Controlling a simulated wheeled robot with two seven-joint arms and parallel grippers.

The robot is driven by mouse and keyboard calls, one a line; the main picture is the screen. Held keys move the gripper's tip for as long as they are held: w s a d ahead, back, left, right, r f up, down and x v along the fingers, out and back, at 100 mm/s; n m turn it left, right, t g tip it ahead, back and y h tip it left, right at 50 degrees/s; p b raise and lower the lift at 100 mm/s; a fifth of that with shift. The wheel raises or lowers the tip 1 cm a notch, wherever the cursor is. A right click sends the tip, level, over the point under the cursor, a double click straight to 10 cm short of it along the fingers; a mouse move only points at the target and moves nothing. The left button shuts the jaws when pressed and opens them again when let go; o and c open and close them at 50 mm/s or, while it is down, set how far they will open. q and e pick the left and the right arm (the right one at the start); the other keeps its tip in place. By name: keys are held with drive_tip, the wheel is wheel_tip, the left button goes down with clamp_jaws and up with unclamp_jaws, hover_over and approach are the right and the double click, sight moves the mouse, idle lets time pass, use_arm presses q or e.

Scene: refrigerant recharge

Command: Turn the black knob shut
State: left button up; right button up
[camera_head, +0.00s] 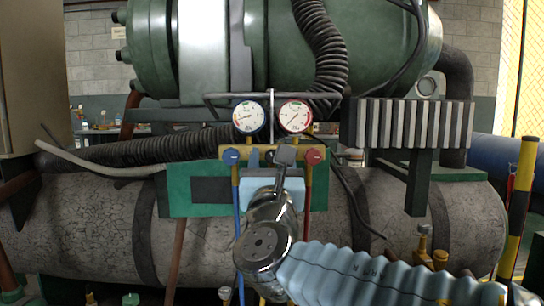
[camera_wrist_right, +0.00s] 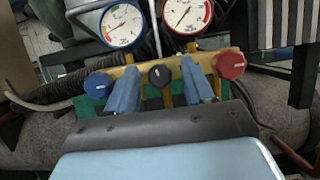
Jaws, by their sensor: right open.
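The black knob (camera_wrist_right: 159,75) sits in the middle of the brass manifold bar (camera_wrist_right: 138,69), between the blue knob (camera_wrist_right: 98,85) and the red knob (camera_wrist_right: 230,64). My right gripper (camera_wrist_right: 159,69) is open in the right wrist view. Its two light-blue fingers stand one on each side of the black knob, with visible gaps, so they look apart from it. In the head view my right gripper (camera_head: 285,156) is in front of the manifold and partly hides the black knob. The blue knob (camera_head: 232,156) and red knob (camera_head: 313,157) show on either side. My left gripper is not in view.
A blue-rimmed gauge (camera_head: 249,117) and a red-rimmed gauge (camera_head: 295,116) stand above the manifold. A blue hose (camera_head: 238,230) and a red hose hang below. A green panel (camera_head: 180,190) and a large grey tank (camera_head: 90,215) lie behind. A black corrugated hose (camera_head: 322,45) hangs above.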

drive_tip(key=shift+w, duration=0.1)
clamp_jaws()
idle(0.3)
